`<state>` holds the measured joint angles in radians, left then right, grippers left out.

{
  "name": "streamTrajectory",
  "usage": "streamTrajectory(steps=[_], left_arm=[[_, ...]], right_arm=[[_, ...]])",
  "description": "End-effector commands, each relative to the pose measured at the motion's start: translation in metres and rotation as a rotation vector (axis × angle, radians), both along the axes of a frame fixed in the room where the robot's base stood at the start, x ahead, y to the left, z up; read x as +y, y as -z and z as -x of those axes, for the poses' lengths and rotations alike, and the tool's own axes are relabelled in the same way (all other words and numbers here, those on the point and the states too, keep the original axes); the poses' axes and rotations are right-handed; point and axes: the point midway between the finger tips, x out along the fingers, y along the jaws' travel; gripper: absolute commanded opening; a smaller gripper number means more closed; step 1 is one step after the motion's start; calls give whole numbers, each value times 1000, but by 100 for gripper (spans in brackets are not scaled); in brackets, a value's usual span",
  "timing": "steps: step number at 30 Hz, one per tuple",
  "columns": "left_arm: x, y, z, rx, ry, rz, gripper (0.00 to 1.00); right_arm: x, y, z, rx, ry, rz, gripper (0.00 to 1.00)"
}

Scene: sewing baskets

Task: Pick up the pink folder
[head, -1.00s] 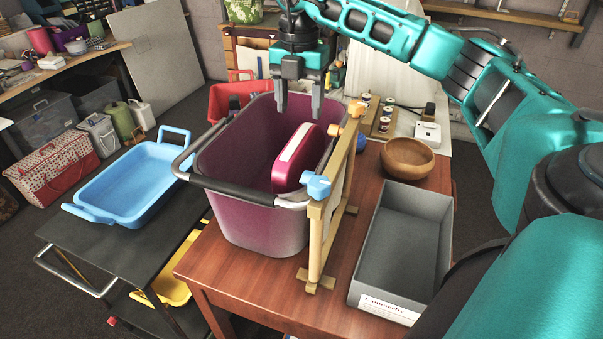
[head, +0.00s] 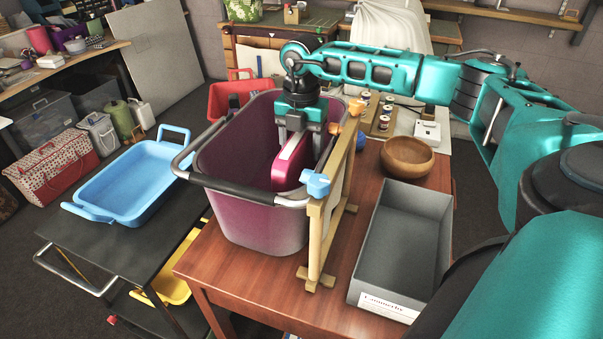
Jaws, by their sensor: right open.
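The pink folder (head: 289,171) stands upright inside the deep purple basket (head: 258,217), close to its right wall. A pale strip runs along the folder's top edge. My right gripper (head: 298,140) has come down from above into the basket. Its open fingers are at the folder's upper part, one on each side as far as I can see. The far finger is partly hidden, and I cannot tell whether either finger touches the folder. The folder's lower part is hidden by the basket wall. My left gripper is not in view.
A wooden frame with blue and orange knobs (head: 318,185) stands right beside the basket. A grey open box (head: 425,205) and a wooden bowl (head: 407,158) are further right on the table. A blue tray (head: 125,200) sits on a dark cart at left.

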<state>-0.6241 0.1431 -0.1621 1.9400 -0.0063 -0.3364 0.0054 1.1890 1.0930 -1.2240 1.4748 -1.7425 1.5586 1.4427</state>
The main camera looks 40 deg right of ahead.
Motion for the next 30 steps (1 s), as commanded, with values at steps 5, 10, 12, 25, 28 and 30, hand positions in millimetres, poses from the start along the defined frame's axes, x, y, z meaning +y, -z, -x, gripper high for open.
streamTrajectory(steps=[5,10,12,25,28,30], left_arm=[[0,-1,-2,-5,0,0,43],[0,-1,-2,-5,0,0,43],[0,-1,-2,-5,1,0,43],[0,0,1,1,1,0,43],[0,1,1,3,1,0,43],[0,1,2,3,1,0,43]], right_arm=[[0,0,0,0,0,0,52],[0,0,0,0,0,0,36],[0,0,0,0,0,0,29],[0,-1,0,0,0,0,0],[0,-1,0,0,0,0,0],[0,-2,-1,-2,0,0,0]])
